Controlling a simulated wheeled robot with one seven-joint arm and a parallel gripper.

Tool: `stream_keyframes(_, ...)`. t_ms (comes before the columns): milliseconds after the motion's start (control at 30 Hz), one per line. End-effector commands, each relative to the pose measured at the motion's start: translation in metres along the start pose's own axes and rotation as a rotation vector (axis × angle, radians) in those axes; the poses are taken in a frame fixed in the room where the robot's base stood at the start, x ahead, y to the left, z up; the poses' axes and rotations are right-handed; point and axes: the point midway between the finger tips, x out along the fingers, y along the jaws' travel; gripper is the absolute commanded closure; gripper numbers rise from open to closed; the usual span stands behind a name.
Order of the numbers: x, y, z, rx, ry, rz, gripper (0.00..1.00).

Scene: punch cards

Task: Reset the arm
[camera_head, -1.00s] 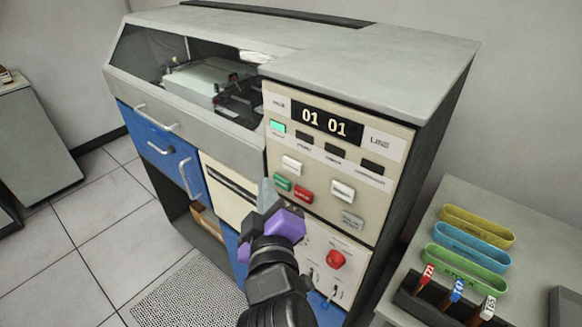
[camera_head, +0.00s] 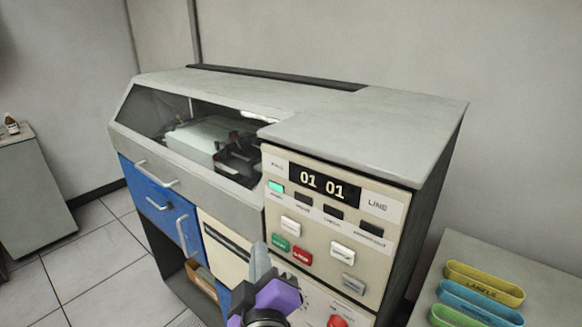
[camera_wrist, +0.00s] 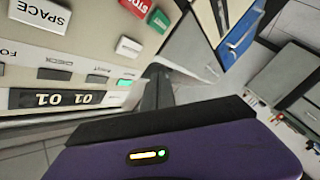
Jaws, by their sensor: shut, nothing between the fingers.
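My gripper (camera_head: 260,258) is at the bottom middle of the head view, with grey fingers and a purple body. Its fingers are closed together and empty, pointing up in front of the lower left of the control panel (camera_head: 376,262). In the wrist view the grey fingers (camera_wrist: 157,90) show beyond my purple gripper body. The panel carries a display (camera_head: 322,181) reading 01 01, a lit green indicator (camera_head: 276,187), a green button (camera_head: 280,243) and a red button (camera_head: 302,256). The fingers look close to the panel; I cannot tell the exact gap.
The grey punch machine (camera_head: 380,118) fills the middle, with a glass-covered bay and blue drawers (camera_head: 150,198) at left. A side table (camera_head: 448,268) at right holds yellow, blue and green trays. Another cabinet (camera_head: 38,190) stands far left. Tiled floor (camera_head: 95,265) is open between them.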

Motion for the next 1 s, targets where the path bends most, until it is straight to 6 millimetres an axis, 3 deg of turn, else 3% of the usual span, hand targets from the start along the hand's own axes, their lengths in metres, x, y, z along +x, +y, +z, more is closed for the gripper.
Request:
stream_keyframes(200, -0.014, 0.007, -0.039, 0.135, 0.185, -0.004, 1.0)
stream_keyframes(367, -0.042, 0.0, -0.022, 0.25, 0.268, -0.041, 1.0)
stream_keyframes(567, -0.085, -0.005, 0.024, 0.382, 0.298, -0.074, 1.0)
stream_keyframes(1000, -0.216, 0.012, 0.142, 0.679, 0.201, -0.061, 1.0)
